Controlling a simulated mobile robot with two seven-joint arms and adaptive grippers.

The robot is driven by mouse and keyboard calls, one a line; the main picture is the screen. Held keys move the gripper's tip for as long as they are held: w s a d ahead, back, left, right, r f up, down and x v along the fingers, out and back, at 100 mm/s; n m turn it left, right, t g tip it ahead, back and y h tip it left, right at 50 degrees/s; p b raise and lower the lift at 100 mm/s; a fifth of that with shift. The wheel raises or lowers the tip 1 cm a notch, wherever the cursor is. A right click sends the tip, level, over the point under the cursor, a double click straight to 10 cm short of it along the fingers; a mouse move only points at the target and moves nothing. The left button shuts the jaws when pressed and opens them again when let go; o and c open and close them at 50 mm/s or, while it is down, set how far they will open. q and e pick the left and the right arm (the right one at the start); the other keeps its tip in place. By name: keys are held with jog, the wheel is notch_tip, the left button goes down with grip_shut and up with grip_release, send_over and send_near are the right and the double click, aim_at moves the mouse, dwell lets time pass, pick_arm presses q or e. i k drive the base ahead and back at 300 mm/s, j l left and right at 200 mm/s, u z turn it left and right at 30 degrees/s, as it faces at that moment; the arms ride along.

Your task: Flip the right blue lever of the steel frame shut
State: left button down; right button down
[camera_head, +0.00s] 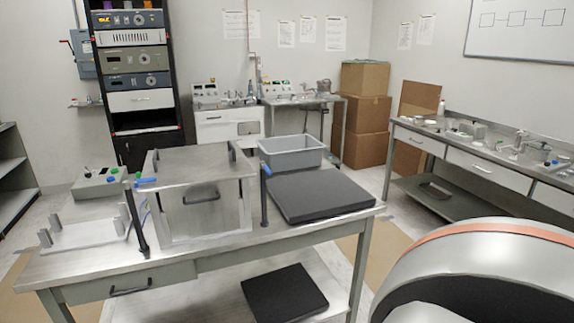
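The steel frame (247,205) stands on the metal table, a box-like body with a flat top plate and a dark handle on its front. At its right front, a black post (265,205) carries the right blue lever (266,169), which looks short and slanted from this angle. I cannot tell whether it is open or shut. The left blue lever (146,181) sits on a black post at the frame's left front and lies roughly level. Neither of my grippers is in view; only a large rounded part of my own arm shows at the bottom right.
A black slab (320,195) and a grey bin (290,152) lie right of the frame on the table (300,233). A control box with buttons (100,184) and a metal fixture (85,234) are on the left. Another black slab (285,296) lies on the lower shelf.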

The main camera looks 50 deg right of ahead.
aim_at(263, 166)
jog(key=z, duration=1.35)
